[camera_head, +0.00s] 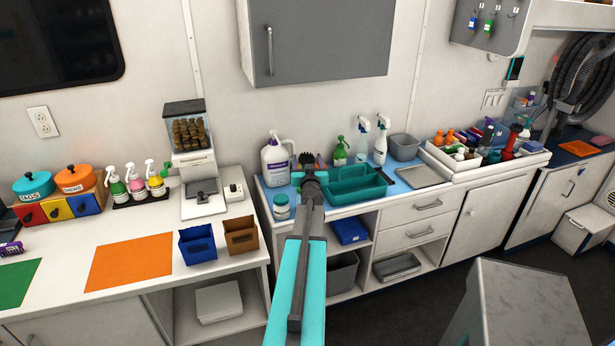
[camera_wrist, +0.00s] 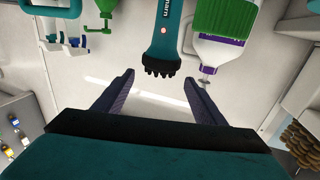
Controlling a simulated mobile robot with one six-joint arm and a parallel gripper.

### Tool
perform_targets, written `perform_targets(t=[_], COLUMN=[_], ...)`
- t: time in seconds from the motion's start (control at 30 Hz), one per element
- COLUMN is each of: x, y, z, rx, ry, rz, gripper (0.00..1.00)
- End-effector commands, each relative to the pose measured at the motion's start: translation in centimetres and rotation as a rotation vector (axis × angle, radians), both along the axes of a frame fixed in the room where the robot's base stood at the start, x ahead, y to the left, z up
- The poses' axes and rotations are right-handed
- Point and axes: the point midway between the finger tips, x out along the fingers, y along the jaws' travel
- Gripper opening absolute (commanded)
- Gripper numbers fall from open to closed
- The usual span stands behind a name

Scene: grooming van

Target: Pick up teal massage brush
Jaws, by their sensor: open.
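The teal massage brush (camera_wrist: 164,35) shows in the wrist view at top centre, with a teal handle, pale lettering, a small red-ringed button and a black nubbed head. The wrist picture looks upside down. My gripper (camera_wrist: 160,82) is open, with its two dark fingers apart below the nubbed head and nothing between them. In the head view my gripper (camera_head: 310,185) is over the left part of the blue counter. A black spiky head, seemingly the brush (camera_head: 307,159), shows just beyond it; its handle is mostly hidden by my arm.
A white jug (camera_head: 277,165) stands close on the left. A teal caddy (camera_head: 357,187) is close on the right, with spray bottles (camera_head: 362,142) behind it. Jars (camera_head: 281,207) stand at the front left. The grey wall cabinet (camera_head: 318,40) hangs above.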

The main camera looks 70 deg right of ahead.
Motion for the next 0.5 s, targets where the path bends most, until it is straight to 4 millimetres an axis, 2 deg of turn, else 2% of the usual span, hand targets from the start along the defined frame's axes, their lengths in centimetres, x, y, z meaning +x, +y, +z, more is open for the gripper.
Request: perform_targets(t=[0.5], x=[1.4], y=[-3.5], z=[-0.3], rx=[0.0], ry=[-0.001], rz=[0.0], gripper=[0.64])
